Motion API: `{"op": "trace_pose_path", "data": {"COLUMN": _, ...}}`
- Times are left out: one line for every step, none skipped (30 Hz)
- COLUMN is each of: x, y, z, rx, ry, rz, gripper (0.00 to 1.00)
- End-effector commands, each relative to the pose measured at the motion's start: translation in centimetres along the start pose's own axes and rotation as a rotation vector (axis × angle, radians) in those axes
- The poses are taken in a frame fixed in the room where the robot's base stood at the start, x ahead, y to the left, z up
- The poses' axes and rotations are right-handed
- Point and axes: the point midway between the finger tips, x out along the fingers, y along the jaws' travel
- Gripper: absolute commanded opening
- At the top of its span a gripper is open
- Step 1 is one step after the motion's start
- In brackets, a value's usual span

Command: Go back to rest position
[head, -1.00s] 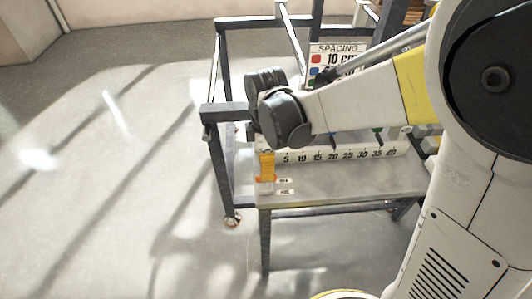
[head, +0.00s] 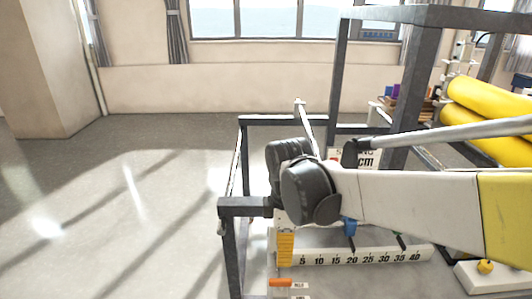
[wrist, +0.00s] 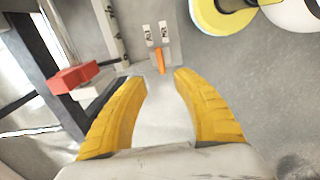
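My gripper (head: 285,250) points down near the left end of a white ruler bar (head: 360,256) marked 5 to 40. In the wrist view its two yellow fingers (wrist: 160,76) are apart, with nothing between the tips. A small orange piece (head: 281,283) lies just below the gripper in the head view, beside small labels. In the wrist view an orange piece (wrist: 161,62) shows just beyond the finger gap and appears apart from the fingers. A red block (wrist: 74,77) is left of the fingers.
A dark metal frame (head: 237,207) stands left of and behind my arm. A spacing sign (head: 367,160) is partly hidden by my arm. Yellow rolls (head: 485,97) lie at the right. The floor (head: 100,200) at the left is clear.

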Motion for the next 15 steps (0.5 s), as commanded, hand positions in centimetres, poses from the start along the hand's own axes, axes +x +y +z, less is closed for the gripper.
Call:
{"op": "trace_pose_path", "data": {"x": -0.4, "y": -0.3, "z": 0.6, "rx": 0.041, "ry": 0.005, "rz": 0.014, "gripper": 0.35}}
{"op": "trace_pose_path", "data": {"x": -0.7, "y": -0.6, "z": 1.1, "rx": 0.079, "ry": 0.011, "rz": 0.029, "gripper": 0.35}}
{"op": "trace_pose_path", "data": {"x": -1.2, "y": -1.0, "z": 1.8, "rx": 0.142, "ry": 0.020, "rz": 0.052, "gripper": 0.35}}
{"op": "trace_pose_path", "data": {"x": -1.6, "y": -1.3, "z": 2.5, "rx": 0.201, "ry": 0.030, "rz": 0.073, "gripper": 0.35}}
{"op": "trace_pose_path", "data": {"x": -2.0, "y": -1.7, "z": 3.2, "rx": 0.268, "ry": 0.043, "rz": 0.098, "gripper": 0.35}}
{"op": "trace_pose_path", "data": {"x": -2.6, "y": -2.4, "z": 4.2, "rx": 0.367, "ry": 0.063, "rz": 0.132, "gripper": 0.35}}
{"op": "trace_pose_path", "data": {"x": -3.0, "y": -2.9, "z": 5.1, "rx": 0.446, "ry": 0.081, "rz": 0.160, "gripper": 0.35}}
{"op": "trace_pose_path", "data": {"x": -3.4, "y": -3.4, "z": 5.8, "rx": 0.527, "ry": 0.101, "rz": 0.188, "gripper": 0.35}}
{"op": "trace_pose_path", "data": {"x": -3.8, "y": -4.1, "z": 6.9, "rx": 0.635, "ry": 0.130, "rz": 0.224, "gripper": 0.35}}
{"op": "trace_pose_path", "data": {"x": -4.0, "y": -4.7, "z": 7.7, "rx": 0.715, "ry": 0.154, "rz": 0.251, "gripper": 0.35}}
{"op": "trace_pose_path", "data": {"x": -4.2, "y": -5.2, "z": 8.4, "rx": 0.794, "ry": 0.179, "rz": 0.277, "gripper": 0.35}}
{"op": "trace_pose_path", "data": {"x": -4.4, "y": -5.9, "z": 9.3, "rx": 0.896, "ry": 0.214, "rz": 0.309, "gripper": 0.35}}
{"op": "trace_pose_path", "data": {"x": -4.5, "y": -6.4, "z": 9.9, "rx": 0.969, "ry": 0.242, "rz": 0.331, "gripper": 0.35}}
{"op": "trace_pose_path", "data": {"x": -4.6, "y": -6.8, "z": 10.5, "rx": 1.038, "ry": 0.269, "rz": 0.352, "gripper": 0.35}}
{"op": "trace_pose_path", "data": {"x": -4.6, "y": -7.4, "z": 11.2, "rx": 1.124, "ry": 0.305, "rz": 0.377, "gripper": 0.35}}
